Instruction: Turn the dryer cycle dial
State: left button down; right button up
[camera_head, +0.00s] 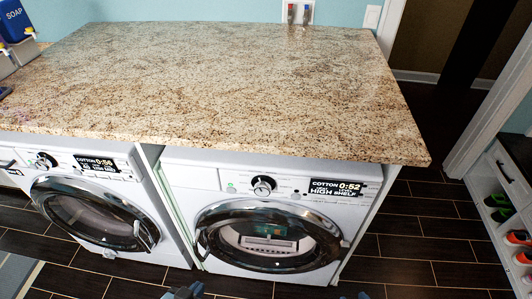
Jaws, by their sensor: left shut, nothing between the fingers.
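Two white front-loading machines stand side by side under the counter; no label tells me which is the dryer. The left machine (60,158) has a similar dial (43,160) and a display reading COTTON 0:56. My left gripper (185,291) shows only as a tip at the bottom edge, shut and empty, below and apart from both dials. A sliver of my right gripper (362,296) seems to show at the bottom edge, mostly cut off.
A granite counter (230,75) overhangs both machines, its front edge just above the dials. Both round doors are closed. A blue soap bottle (14,20) stands at the far left. A white shoe shelf (500,190) is at the right. The dark floor (420,245) between is clear.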

aim_at(263, 185)
jog(key=j, duration=0.5)
jog(key=k+j+z, duration=0.1)
jog(key=j, duration=0.4)
jog(key=k+j, duration=0.1)
jog(key=j, duration=0.35)
